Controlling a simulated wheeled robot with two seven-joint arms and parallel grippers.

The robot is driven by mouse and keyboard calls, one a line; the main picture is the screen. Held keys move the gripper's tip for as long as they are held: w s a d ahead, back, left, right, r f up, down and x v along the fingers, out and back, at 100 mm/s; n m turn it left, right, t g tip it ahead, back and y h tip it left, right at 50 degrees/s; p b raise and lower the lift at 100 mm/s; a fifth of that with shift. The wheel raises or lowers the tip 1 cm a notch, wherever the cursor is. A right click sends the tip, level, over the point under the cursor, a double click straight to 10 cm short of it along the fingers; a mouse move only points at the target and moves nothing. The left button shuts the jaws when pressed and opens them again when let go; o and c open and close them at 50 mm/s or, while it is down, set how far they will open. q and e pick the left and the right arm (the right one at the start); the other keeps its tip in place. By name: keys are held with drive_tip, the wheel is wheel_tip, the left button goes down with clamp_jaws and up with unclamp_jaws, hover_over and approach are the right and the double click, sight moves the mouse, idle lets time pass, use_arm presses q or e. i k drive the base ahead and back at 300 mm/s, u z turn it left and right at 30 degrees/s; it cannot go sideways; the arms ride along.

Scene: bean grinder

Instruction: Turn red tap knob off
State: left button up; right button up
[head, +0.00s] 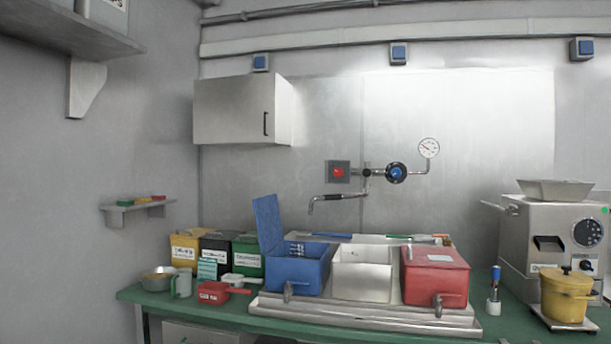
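The red tap knob (338,172) sits on a square grey plate on the back wall, left of the blue knob (396,173). Both join the same metal pipework, and a tap spout (325,198) reaches out to the left below them. A round dial gauge (429,148) tops the pipe at the right. Whether water runs from the spout is too small to tell; no stream shows. Neither of my grippers is in the head view.
Below the tap, a green counter (190,304) holds an open blue box (297,272), a white bin (362,282) and a red box (434,280). A grey machine (520,240) and a yellow pot (566,298) stand at the right. The wall around the knobs is clear.

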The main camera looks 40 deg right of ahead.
sight(338, 172)
drive_tip(key=z, duration=0.45)
drive_tip(key=i, duration=1.45)
drive_tip(key=z, duration=1)
